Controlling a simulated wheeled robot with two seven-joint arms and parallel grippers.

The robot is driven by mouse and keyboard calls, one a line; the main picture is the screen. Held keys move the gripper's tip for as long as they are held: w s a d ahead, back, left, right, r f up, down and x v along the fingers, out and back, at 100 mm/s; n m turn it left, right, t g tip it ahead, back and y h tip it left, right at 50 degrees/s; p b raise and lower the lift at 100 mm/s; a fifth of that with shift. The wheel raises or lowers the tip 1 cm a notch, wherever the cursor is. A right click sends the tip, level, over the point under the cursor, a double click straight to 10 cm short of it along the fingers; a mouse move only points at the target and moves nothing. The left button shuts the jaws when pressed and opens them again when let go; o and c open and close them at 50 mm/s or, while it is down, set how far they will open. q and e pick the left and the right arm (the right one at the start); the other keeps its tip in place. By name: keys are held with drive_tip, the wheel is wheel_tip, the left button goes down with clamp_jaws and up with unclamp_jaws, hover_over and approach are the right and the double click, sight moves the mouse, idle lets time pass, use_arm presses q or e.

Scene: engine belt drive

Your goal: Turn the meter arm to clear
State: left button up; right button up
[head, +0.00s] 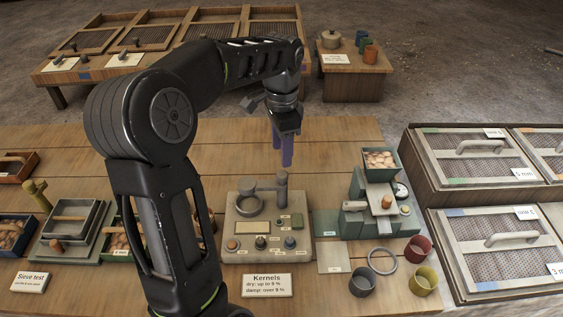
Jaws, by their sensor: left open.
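The moisture meter (232,243) is a beige box near the middle of the table. Its grey meter arm (264,188) reaches left from an upright post (282,195) at the box's back right. The arm's end is by the round cup (248,206), seemingly over its back edge. My left gripper (282,158) points down with its bluish fingers above and behind the post, apart from the arm as far as I can tell. It is open and holds nothing visible. My right gripper is out of the picture.
A green device with a tray of kernels (380,160) stands right of the meter. A metal ring (382,261), a red cup (418,249) and a yellow cup (423,281) are at the front right. A "Kernels" sign (266,285) stands in front. The table behind the meter is clear.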

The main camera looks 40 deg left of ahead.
sight(282, 173)
use_arm(q)
drive_tip(key=shift+s, duration=0.1)
drive_tip(key=shift+f+p, duration=0.5)
drive_tip(key=shift+f, duration=3.45)
clamp_jaws()
drive_tip(key=shift+r, duration=0.1)
